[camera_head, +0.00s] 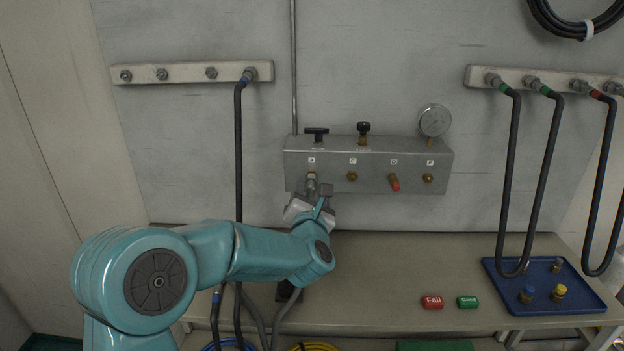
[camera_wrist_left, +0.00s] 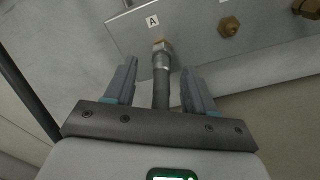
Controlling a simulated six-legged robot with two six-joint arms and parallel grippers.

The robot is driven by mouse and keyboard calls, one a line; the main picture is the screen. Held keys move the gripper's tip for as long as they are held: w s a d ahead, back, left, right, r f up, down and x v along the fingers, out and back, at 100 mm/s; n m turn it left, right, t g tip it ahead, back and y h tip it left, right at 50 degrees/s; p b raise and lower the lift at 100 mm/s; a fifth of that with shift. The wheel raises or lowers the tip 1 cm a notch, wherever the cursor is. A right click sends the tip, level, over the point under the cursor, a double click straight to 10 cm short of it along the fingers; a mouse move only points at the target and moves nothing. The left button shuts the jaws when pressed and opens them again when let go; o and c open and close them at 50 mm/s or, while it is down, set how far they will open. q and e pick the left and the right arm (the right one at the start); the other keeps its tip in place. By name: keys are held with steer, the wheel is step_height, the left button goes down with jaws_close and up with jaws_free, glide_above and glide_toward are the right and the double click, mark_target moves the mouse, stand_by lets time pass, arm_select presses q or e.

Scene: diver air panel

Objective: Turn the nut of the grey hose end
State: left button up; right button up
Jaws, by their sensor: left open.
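The grey hose end with its nut (camera_wrist_left: 162,50) sits at the port marked A, at the lower left of the metal panel box (camera_head: 368,160). In the head view the hose end (camera_head: 311,182) shows just above my left gripper (camera_head: 318,205). In the left wrist view my left gripper (camera_wrist_left: 162,85) is open, with one finger on each side of the hose. A gap shows between the hose and each finger, and the nut lies just beyond the fingertips. The lower part of the hose is hidden behind my arm in the head view. My right gripper is not in view.
Black hoses (camera_head: 509,170) hang at the right above a blue tray (camera_head: 551,285). A black hose (camera_head: 238,150) hangs at the left.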

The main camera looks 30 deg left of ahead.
arm_select(q)
steer(key=x, duration=0.3)
steer(key=shift+w+a+p, duration=0.1)
steer(key=shift+w+p, duration=0.2)
steer(key=shift+p, duration=0.1)
steer(key=shift+a, duration=0.1)
steer(key=shift+w+f, duration=0.1)
jaws_close()
